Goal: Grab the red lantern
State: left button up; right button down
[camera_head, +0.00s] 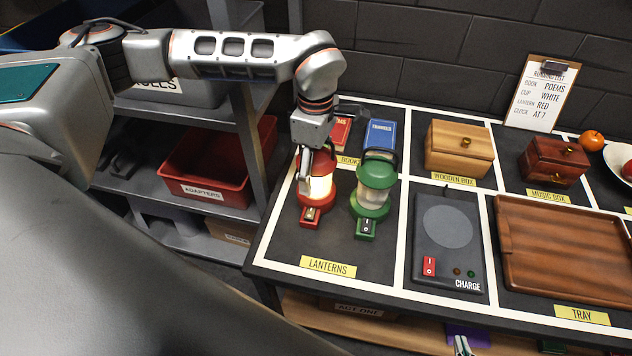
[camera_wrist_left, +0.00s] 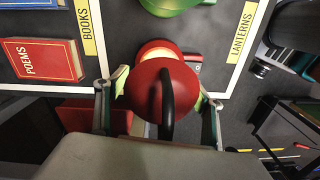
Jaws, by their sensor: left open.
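The red lantern (camera_head: 316,186) stands upright and lit in the LANTERNS section of the table, with a small switch on its base. My left gripper (camera_head: 312,160) reaches down over it from above. In the left wrist view the lantern's red top and dark handle (camera_wrist_left: 165,95) sit between the two fingers of my left gripper (camera_wrist_left: 160,90). The fingers are open, one on each side of the top; whether they touch it I cannot tell. The lantern's far side is hidden.
A green lantern (camera_head: 376,186) stands close on the right. Right lie a charge pad (camera_head: 447,262), wooden box (camera_head: 458,148), music box (camera_head: 553,162) and tray (camera_head: 560,290). A shelf with a red bin (camera_head: 215,190) is at left.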

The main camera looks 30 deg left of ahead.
pick_arm(q)
jog(key=c, duration=1.4)
jog(key=shift+r, duration=0.1)
jog(key=shift+c, duration=0.2)
